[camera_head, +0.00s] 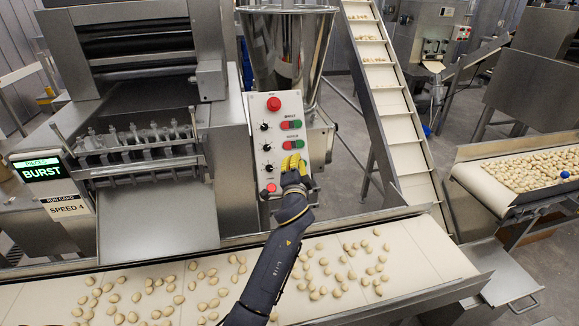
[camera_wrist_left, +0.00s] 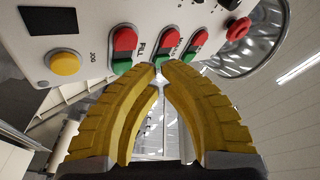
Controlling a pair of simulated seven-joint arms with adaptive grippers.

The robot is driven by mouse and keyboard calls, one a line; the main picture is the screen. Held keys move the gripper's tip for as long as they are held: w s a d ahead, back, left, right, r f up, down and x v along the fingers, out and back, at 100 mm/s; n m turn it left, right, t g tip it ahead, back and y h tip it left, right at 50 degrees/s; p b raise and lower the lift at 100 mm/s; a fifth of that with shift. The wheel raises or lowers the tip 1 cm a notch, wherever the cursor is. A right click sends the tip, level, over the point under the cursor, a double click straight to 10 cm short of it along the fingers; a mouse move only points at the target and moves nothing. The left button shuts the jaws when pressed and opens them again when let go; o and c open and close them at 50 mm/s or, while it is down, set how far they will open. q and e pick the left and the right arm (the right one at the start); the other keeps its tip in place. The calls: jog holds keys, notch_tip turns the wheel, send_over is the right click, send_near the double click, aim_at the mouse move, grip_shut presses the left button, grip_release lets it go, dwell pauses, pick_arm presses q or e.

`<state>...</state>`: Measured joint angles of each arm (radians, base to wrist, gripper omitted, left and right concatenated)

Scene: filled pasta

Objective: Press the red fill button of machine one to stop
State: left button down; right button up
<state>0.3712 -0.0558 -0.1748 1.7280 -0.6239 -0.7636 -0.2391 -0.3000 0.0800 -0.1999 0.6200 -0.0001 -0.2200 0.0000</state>
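Machine one's control panel (camera_head: 276,135) is a pale upright plate with a red mushroom button (camera_head: 273,103) at its top and red-green button pairs below. In the left wrist view, the red fill button (camera_wrist_left: 125,39) sits beside its green partner (camera_wrist_left: 122,67) and the label FILL. My left gripper (camera_head: 293,161) has yellow fingers and is in front of the panel's lower right, hiding the fill pair in the head view. My right gripper is not in view.
Two more red-green pairs (camera_wrist_left: 168,39) and a yellow button (camera_wrist_left: 65,63) flank the fill pair. A steel hopper (camera_head: 285,45) stands behind the panel. A belt (camera_head: 190,290) with scattered pasta runs below. A green display (camera_head: 38,168) reads BURST.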

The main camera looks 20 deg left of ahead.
pick_arm(q)
jog(key=shift+w+a+f, duration=0.25)
jog(key=shift+w+f, duration=0.05)
jog(key=shift+w, duration=0.15)
jog(key=shift+w+a+f, duration=0.25)
jog(key=shift+w, duration=0.15)
jog(key=shift+w+a+f, duration=0.35)
jog(key=shift+w+f, duration=0.1)
jog(key=shift+w, duration=0.2)
dwell(2.2)
jog(key=shift+s, duration=0.15)
jog(key=shift+s+d+r, duration=0.35)
jog(key=shift+s+r, duration=0.05)
jog(key=shift+s, duration=0.1)
dwell(0.4)
jog(key=shift+s+d+r, duration=0.35)
jog(key=shift+s+r, duration=0.1)
jog(key=shift+s, duration=0.15)
jog(key=shift+s+d+r, duration=0.35)
jog(key=shift+s+r, duration=0.05)
jog(key=shift+s, duration=0.25)
jog(key=shift+s+d+r, duration=0.35)
jog(key=shift+s+r, duration=0.1)
jog(key=shift+s, duration=0.15)
